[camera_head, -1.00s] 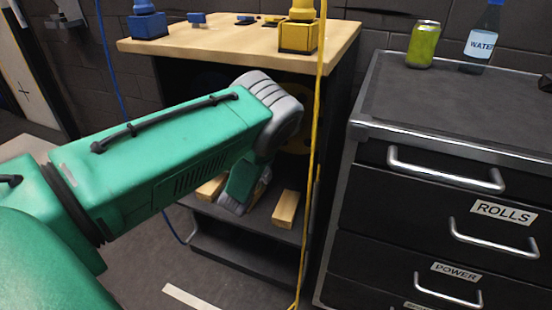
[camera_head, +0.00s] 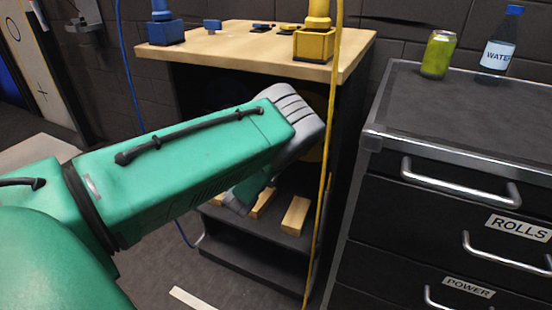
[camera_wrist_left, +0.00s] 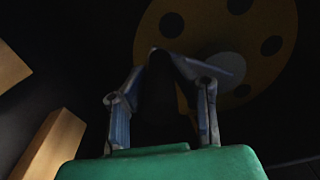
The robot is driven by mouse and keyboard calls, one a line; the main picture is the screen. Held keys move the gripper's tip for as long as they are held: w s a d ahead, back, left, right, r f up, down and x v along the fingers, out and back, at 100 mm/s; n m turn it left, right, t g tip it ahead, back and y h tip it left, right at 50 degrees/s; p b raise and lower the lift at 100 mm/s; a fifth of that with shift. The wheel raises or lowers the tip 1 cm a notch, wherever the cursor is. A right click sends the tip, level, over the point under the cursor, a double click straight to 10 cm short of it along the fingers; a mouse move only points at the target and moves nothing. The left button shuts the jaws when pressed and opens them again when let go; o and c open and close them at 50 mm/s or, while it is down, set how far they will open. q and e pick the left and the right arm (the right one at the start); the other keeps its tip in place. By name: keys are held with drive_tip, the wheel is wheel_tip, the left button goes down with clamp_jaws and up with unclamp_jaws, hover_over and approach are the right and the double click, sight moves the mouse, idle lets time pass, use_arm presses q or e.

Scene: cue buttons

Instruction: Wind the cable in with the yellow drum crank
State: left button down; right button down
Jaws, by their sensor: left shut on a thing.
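The yellow drum (camera_wrist_left: 262,22), a round plate with dark holes, shows dimly in the left wrist view, in the dark space under the bench. My left gripper (camera_wrist_left: 170,58) is in front of it, its fingers closed around a dark piece (camera_wrist_left: 157,98) that I take for the crank handle; its outline is lost in shadow. In the head view my green left arm hides most of the drum and the gripper. The yellow cable (camera_head: 325,180) hangs down past the bench's front right side. My right gripper is not in view.
The wooden bench top (camera_head: 240,42) carries a blue block (camera_head: 164,30) and a yellow block (camera_head: 314,44). Wooden blocks (camera_head: 296,215) lie on the lower shelf. A dark drawer cabinet (camera_head: 450,120) with a can (camera_head: 438,54) and water bottle (camera_head: 500,45) stands close at the right.

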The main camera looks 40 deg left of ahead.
use_arm(q)
drive_tip(key=c, duration=1.3)
unclamp_jaws()
drive_tip(key=shift+s+a+f, duration=0.1)
drive_tip(key=shift+s+a, duration=0.05)
drive_tip(key=shift+s, duration=0.05)
drive_tip(key=v, duration=1.2)
